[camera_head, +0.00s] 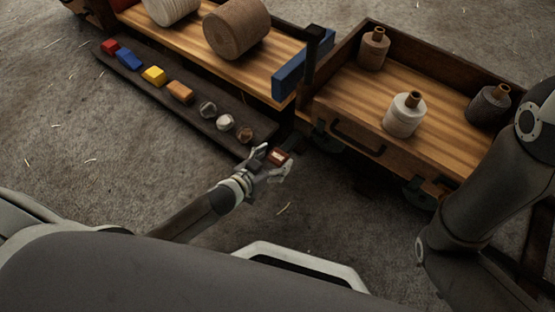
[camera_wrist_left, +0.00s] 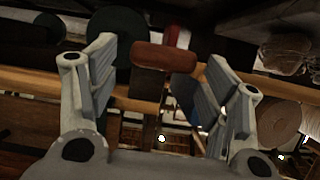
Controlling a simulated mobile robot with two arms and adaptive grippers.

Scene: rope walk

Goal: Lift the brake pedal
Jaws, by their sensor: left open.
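The brake pedal (camera_head: 279,157) is a small red-brown pad low beside the wooden cart, near the gap between its two sections. In the left wrist view the pedal (camera_wrist_left: 164,57) shows as a rounded red-brown block on a dark arm. My left gripper (camera_head: 273,161) is open at the pedal. In the left wrist view the pad lies between the two spread fingers, with gaps visible on both sides. I cannot tell how deep it sits between them. My right arm (camera_head: 480,190) comes down at the right; its gripper is out of view.
The right cart section (camera_head: 440,150) holds several bobbins. The left section holds large rope spools, one brown (camera_head: 236,28). A dark side board (camera_head: 190,100) carries colored blocks and small knobs. A blue block (camera_head: 290,78) stands between the sections. The floor left of my gripper is clear.

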